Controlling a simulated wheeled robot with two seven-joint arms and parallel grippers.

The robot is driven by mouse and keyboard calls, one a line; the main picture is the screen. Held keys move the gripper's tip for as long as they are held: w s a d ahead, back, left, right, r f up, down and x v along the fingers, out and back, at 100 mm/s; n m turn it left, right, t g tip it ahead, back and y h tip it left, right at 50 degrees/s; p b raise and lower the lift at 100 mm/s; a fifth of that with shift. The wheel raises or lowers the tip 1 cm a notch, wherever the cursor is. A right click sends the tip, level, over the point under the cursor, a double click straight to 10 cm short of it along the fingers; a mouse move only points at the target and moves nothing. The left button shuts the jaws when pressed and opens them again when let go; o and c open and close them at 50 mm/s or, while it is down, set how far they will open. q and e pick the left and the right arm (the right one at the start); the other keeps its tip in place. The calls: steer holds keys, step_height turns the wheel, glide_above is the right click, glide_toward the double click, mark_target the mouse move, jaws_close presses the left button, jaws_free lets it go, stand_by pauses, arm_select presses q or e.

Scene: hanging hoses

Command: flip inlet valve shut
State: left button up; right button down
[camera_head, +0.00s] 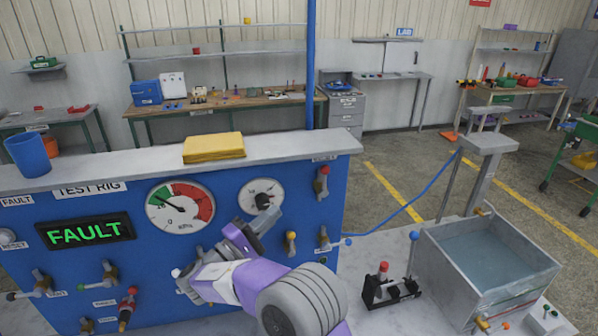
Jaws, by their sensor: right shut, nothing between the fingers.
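The blue test rig panel (100,225) carries several small lever valves. Their labels are too small to read surely, so I cannot tell which is the inlet valve. More valves are at the lower left, one with a red handle (128,305). My right gripper (267,220) is shut and empty, in front of the panel just below the small gauge (262,196). The arm hides part of the panel. My left gripper is out of view.
The display (85,231) reads FAULT, beside a large gauge (180,207). A yellow cloth (213,147) and a blue cup (27,153) are on the ledge. A water tank (485,265) and a small red-handled fixture (388,288) stand at right. A blue hose (405,207) runs across.

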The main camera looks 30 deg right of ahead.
steer(key=s, duration=0.2)
steer(key=p, duration=0.3)
glide_toward(325, 181)
steer(key=w+d+r, duration=0.1)
steer(key=d+r, duration=0.3)
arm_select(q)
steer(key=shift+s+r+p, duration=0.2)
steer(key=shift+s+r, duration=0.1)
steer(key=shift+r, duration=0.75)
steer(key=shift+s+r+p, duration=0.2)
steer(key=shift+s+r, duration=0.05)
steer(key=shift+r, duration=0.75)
arm_select(e)
steer(key=shift+w+d+r, duration=0.4)
steer(key=shift+w+d, duration=0.1)
steer(key=shift+d, duration=0.15)
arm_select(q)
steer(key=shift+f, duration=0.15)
arm_select(e)
steer(key=shift+r+m, duration=0.1)
steer(key=shift+m, duration=0.2)
